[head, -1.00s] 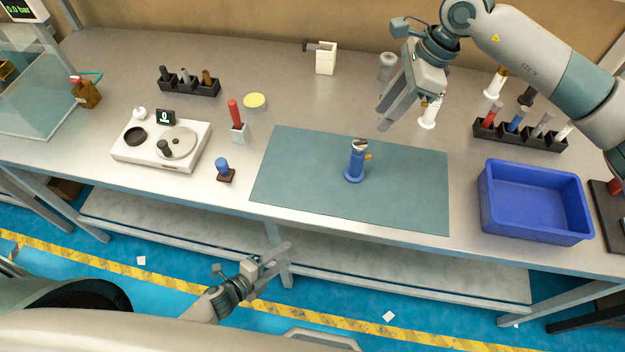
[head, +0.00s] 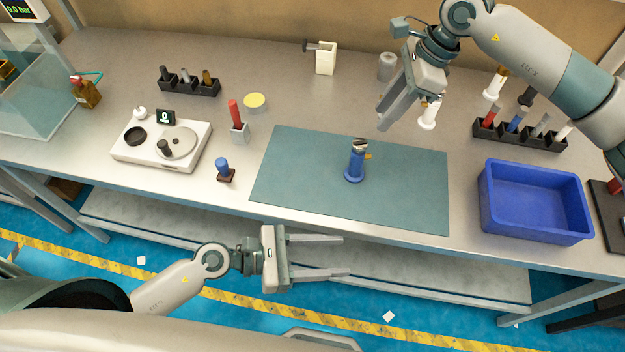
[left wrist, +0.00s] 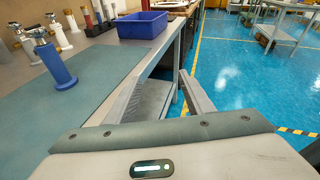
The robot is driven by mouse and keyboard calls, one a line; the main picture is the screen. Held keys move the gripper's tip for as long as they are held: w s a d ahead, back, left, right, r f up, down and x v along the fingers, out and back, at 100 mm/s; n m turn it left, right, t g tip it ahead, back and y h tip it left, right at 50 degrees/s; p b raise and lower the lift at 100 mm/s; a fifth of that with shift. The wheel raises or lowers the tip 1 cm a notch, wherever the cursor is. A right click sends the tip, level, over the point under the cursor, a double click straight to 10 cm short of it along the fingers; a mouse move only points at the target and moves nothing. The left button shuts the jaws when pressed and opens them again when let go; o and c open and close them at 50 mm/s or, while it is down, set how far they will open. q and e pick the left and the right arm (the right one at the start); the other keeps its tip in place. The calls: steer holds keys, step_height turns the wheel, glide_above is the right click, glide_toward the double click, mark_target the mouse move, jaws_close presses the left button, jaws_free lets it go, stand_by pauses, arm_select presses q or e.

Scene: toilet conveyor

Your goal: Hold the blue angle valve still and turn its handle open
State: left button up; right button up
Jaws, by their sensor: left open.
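The blue angle valve (head: 355,163) stands upright on the teal mat (head: 300,205). It has a round blue base, a silvery top and a small yellow-orange part on its right side. In the left wrist view the valve (left wrist: 58,66) stands at the left, outside the jaws. My left gripper (head: 346,255) is open and empty in front of the table's front edge, below and in front of the valve. My right gripper (head: 381,117) looks open and empty, above the table behind and to the right of the valve, not touching it.
A blue bin (head: 535,222) stands right of the mat. A black rack (head: 520,138) with several parts is behind it. A white scale (head: 160,158), a blue-topped stamp (head: 225,172) and a red-handled tool (head: 236,115) stand to the left. The mat around the valve is clear.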

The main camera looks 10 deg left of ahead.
mark_target(359, 163)
arm_select(q)
steer(key=w+a+n+t, duration=0.1)
steer(key=w, duration=0.2)
steer(key=w+a+r+t+y, duration=0.1)
steer(key=w+t, duration=0.1)
steer(key=w, duration=0.1)
steer(key=w+a+n+t, duration=0.1)
steer(key=w+t, duration=0.1)
steer(key=w, duration=0.1)
steer(key=shift+w+a+r+n, duration=0.1)
steer(key=shift+a+r+n, duration=0.05)
steer(key=shift+r+n, duration=0.2)
steer(key=w+a+t, duration=0.1)
steer(key=w+a+r+n+t+y, duration=0.1)
steer(key=w, duration=0.1)
steer(key=w+a+r+n+t, duration=0.1)
steer(key=w, duration=0.1)
steer(key=shift+w+a+r+t+y, duration=0.1)
steer(key=shift+w+a+t+y, duration=0.2)
steer(key=shift+y, duration=0.1)
steer(key=shift+w+d, duration=0.1)
steer(key=x, duration=1.7)
steer(key=shift+c, duration=0.6)
jaws_close()
